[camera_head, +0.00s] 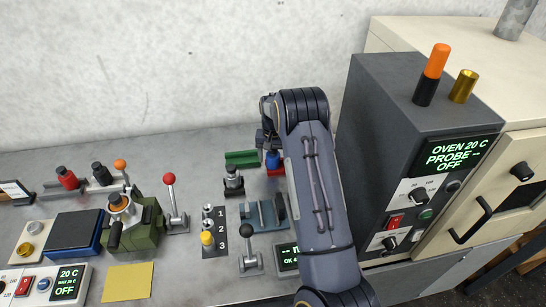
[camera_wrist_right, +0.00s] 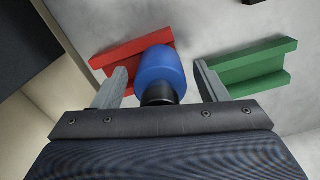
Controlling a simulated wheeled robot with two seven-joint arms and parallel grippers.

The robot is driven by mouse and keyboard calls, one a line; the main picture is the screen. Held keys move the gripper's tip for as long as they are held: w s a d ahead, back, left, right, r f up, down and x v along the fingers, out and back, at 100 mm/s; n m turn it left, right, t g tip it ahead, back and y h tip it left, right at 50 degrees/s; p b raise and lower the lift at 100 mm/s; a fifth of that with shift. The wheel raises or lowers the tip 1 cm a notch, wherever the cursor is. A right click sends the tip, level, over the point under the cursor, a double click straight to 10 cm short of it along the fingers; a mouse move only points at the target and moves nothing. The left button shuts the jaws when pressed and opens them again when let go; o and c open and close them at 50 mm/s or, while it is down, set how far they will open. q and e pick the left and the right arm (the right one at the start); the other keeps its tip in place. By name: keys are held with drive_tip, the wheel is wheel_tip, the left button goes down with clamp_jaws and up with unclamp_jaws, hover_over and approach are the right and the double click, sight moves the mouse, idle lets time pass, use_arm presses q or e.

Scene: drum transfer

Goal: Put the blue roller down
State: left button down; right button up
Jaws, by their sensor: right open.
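The blue roller (camera_wrist_right: 160,68) has a blue head and a black lower part. In the head view the blue roller (camera_head: 273,160) shows just below my right gripper (camera_head: 268,138), by the red channel-shaped rest (camera_head: 276,172). In the right wrist view it stands between the two grey fingers of my right gripper (camera_wrist_right: 161,76), with a gap on each side. The jaws are open. The red rest (camera_wrist_right: 118,56) is behind and left of the roller; I cannot tell whether the roller sits in it. My left gripper is not in view.
A green rest (camera_wrist_right: 250,66) lies right of the fingers; it also shows in the head view (camera_head: 242,157). A black-topped plunger (camera_head: 233,180) and a blue-grey fixture (camera_head: 262,215) stand close by. The dark oven box (camera_head: 400,130) rises right of my arm.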

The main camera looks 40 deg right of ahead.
wheel_tip(320, 180, up, 6)
drive_tip(key=shift+f+p, duration=0.1)
drive_tip(key=shift+p, duration=1.05)
wheel_tip(320, 180, up, 6)
drive_tip(key=shift+f, duration=0.1)
drive_tip(key=s+a+r+n+t+y, duration=0.3)
drive_tip(key=s+a+r+t, duration=0.1)
drive_tip(key=s+a+r, duration=1)
drive_tip(key=s+a+f+n, duration=0.1)
drive_tip(key=s+a+n, duration=0.1)
drive_tip(key=s+a, duration=0.4)
drive_tip(key=s+a+f+n+t, duration=0.1)
drive_tip(key=s+a, duration=0.4)
drive_tip(key=s, duration=0.6)
drive_tip(key=shift+s+a+f+n+t+y, duration=0.3)
drive_tip(key=shift+a+n+y, duration=0.1)
drive_tip(key=shift+n, duration=0.2)
